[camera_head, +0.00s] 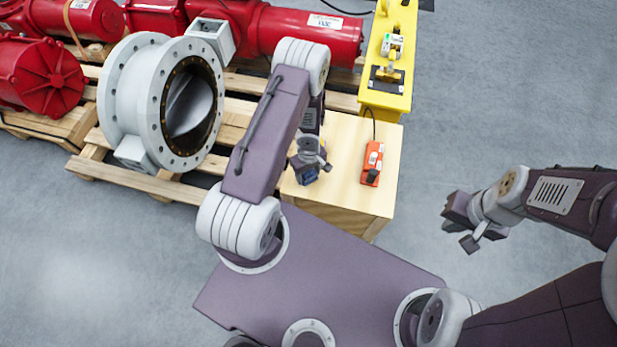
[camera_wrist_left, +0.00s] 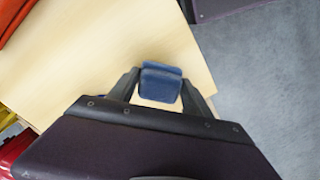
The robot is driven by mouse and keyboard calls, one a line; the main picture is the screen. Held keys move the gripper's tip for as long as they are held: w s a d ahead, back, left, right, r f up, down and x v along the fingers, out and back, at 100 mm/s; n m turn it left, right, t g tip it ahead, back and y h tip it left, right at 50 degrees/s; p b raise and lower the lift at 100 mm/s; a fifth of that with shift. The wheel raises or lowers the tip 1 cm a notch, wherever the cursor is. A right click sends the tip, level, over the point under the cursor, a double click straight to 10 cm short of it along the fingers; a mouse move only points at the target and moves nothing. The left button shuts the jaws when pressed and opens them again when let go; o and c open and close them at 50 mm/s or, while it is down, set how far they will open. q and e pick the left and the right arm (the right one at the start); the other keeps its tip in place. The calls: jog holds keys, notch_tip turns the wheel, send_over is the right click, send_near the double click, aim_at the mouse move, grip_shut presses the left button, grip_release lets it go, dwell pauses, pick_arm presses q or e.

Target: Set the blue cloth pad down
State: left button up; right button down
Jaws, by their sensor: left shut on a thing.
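The blue cloth pad (camera_wrist_left: 160,84) sits folded between the two fingers of my left gripper (camera_wrist_left: 161,90) in the left wrist view. In the head view my left gripper (camera_head: 309,167) is over the light wooden table, and a small dark blue part of the pad (camera_head: 308,178) shows under it. My left gripper is shut on the pad. The tabletop lies beneath the pad; I cannot tell whether the pad touches it. My right gripper (camera_head: 459,226) is off to the right over bare floor, with its fingers apart and nothing between them.
The wooden table (camera_head: 376,195) also holds an orange handheld device (camera_head: 372,163) with a cable, right of the pad. A yellow stand (camera_head: 395,60) is behind it. A grey flanged valve (camera_head: 165,105) and red actuators (camera_head: 285,30) rest on pallets at left. Front tabletop is clear.

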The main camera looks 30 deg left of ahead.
pick_arm(q)
jog(key=shift+f, duration=0.15)
jog(key=shift+c, duration=0.6)
jog(key=shift+f, duration=0.15)
jog(key=o, duration=1.3)
pick_arm(e)
jog(key=shift+f, duration=0.25)
